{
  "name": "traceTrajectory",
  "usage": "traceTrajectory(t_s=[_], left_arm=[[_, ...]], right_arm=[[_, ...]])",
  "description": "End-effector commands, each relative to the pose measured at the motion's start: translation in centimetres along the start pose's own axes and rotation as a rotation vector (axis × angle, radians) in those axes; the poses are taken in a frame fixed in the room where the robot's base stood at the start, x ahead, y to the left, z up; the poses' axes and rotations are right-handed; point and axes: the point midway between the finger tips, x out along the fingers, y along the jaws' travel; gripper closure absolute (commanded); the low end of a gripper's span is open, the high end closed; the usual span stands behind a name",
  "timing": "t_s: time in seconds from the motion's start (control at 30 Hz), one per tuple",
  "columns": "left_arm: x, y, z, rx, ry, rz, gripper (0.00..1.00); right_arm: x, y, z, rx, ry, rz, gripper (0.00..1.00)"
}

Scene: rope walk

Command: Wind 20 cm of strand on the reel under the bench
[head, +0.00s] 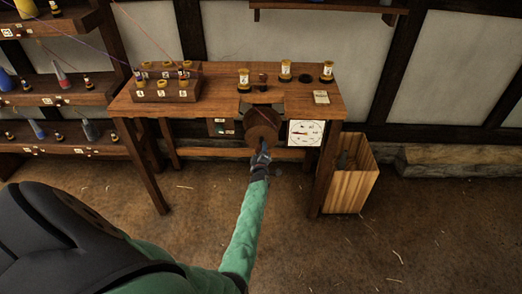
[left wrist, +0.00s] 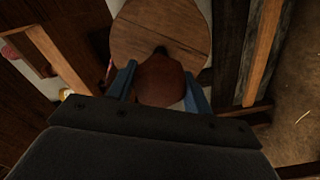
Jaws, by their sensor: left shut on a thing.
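The reel (head: 262,126) is a round brown wooden disc hanging under the front edge of the bench (head: 215,100). My left gripper (head: 262,154) reaches up to its lower part. In the left wrist view the reel's wooden face (left wrist: 160,28) fills the top, and the blue fingers of my left gripper (left wrist: 165,88) are shut on a reddish-brown rounded knob (left wrist: 160,80) in front of it. I cannot make out strand on the reel. My right gripper is not in view.
A stepped rack (head: 166,92) with numbered bobbins stands on the bench's left. Several spools and a small card (head: 321,97) are on its right. A wooden bin (head: 350,178) stands right of the bench. Shelves (head: 60,95) with cones are at left. The floor in front is clear.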

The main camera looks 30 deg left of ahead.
Motion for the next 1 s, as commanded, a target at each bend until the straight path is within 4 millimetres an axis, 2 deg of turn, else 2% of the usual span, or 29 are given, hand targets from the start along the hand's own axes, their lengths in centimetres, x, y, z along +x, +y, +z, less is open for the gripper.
traceTrajectory(t_s=[0.2, 0.43, 1.0], left_arm=[[-0.1, 0.0, 0.2, 0.151, -0.003, -0.002, 0.72], [-0.1, 0.0, 0.2, 0.255, -0.004, -0.001, 0.72], [-0.1, -0.2, 0.3, 0.304, -0.005, -0.002, 0.72]], right_arm=[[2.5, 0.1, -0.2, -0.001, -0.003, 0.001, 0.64], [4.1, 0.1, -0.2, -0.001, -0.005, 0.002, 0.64], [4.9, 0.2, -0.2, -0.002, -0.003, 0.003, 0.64]])
